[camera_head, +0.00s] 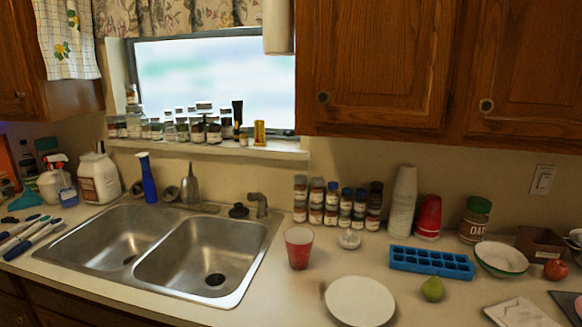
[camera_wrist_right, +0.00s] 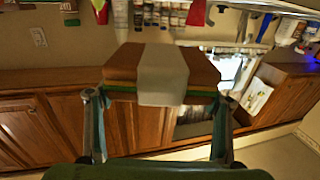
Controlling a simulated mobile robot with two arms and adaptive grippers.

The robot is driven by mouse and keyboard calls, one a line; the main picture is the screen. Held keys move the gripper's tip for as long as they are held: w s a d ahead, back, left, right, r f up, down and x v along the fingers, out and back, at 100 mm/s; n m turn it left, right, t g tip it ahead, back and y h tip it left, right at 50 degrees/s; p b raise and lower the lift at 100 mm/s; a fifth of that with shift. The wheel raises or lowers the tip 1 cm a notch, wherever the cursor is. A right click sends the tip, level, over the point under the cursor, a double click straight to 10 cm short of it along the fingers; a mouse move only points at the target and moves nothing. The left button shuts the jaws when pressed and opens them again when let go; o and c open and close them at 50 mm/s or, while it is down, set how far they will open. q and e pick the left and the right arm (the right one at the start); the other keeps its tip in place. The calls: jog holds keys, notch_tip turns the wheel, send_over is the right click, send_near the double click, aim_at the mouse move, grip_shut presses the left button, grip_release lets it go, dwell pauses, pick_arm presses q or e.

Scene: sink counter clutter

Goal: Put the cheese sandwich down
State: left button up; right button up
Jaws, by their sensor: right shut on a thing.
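The cheese sandwich (camera_wrist_right: 203,68) shows in the right wrist view as a brown bread block with a pale band around its middle and thin green and yellow layers along its lower edge. My right gripper (camera_wrist_right: 157,98) is shut on it, with one finger at each side. The counter and cabinets show behind the sandwich, with no surface visible in contact under it. Neither gripper nor the sandwich shows in the head view. My left gripper is in neither view.
A white plate (camera_head: 360,301) lies empty at the counter's front. Around it are a red cup (camera_head: 299,248), a blue ice tray (camera_head: 431,262), a green pear (camera_head: 433,289) and a bowl (camera_head: 501,258). The double sink (camera_head: 235,297) is left. Spice jars (camera_head: 331,204) line the wall.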

dwell(0.6)
jog(key=w+d+r+m+h+p, duration=0.2)
jog(key=w+d+r+h+p, duration=0.1)
jog(key=w+d+p, duration=0.8)
jog(key=w+h+p, duration=0.1)
jog(key=p, duration=0.2)
jog(key=shift+d+r+m+g, duration=0.25)
jog(key=shift+r+m+g, duration=0.05)
jog(key=shift+m, duration=0.1)
